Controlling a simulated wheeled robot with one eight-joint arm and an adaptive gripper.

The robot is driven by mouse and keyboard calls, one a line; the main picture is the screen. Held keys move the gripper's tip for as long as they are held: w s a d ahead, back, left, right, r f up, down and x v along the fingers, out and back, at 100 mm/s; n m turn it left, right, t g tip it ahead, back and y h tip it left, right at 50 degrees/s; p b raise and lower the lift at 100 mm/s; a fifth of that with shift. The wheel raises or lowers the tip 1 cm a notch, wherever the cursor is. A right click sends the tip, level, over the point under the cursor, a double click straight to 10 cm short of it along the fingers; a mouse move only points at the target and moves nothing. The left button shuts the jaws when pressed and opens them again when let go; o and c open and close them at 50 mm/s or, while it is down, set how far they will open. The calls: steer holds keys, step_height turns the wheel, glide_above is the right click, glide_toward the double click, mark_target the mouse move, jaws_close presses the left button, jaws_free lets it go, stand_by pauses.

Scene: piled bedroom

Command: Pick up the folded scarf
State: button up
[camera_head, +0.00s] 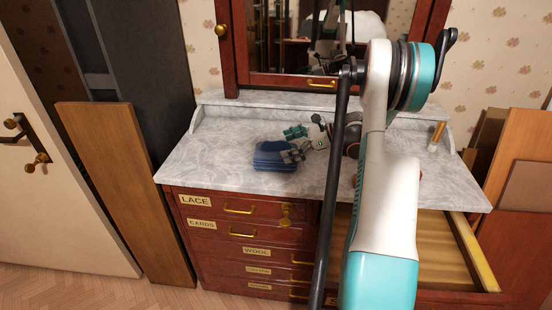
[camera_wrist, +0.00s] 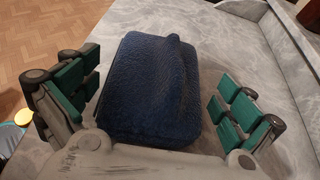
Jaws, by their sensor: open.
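The folded scarf (camera_head: 273,156) is a dark blue, stacked bundle on the grey marble top of the dresser, near its front edge. In the wrist view the scarf (camera_wrist: 152,90) fills the middle and has a raised ridge on its upper right. My gripper (camera_head: 296,143) is at the scarf's right side in the head view. In the wrist view my gripper (camera_wrist: 160,105) is open, with one green-padded finger on each side of the scarf. There is a gap at the right finger; the left finger is close to the scarf, and I cannot tell if it touches.
The marble top (camera_head: 215,145) is clear left of the scarf. A small gold-capped bottle (camera_head: 436,136) stands at the right. A mirror (camera_head: 300,45) rises behind. An open drawer (camera_head: 465,250) juts out at the lower right. A wooden board (camera_head: 125,185) leans at the left.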

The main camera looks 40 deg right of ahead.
mark_target(269, 151)
steer(key=b+x, duration=0.1)
steer(key=x, duration=0.3)
steer(key=shift+c, duration=0.2)
steer(key=c, duration=0.8)
steer(key=shift+r, duration=0.15)
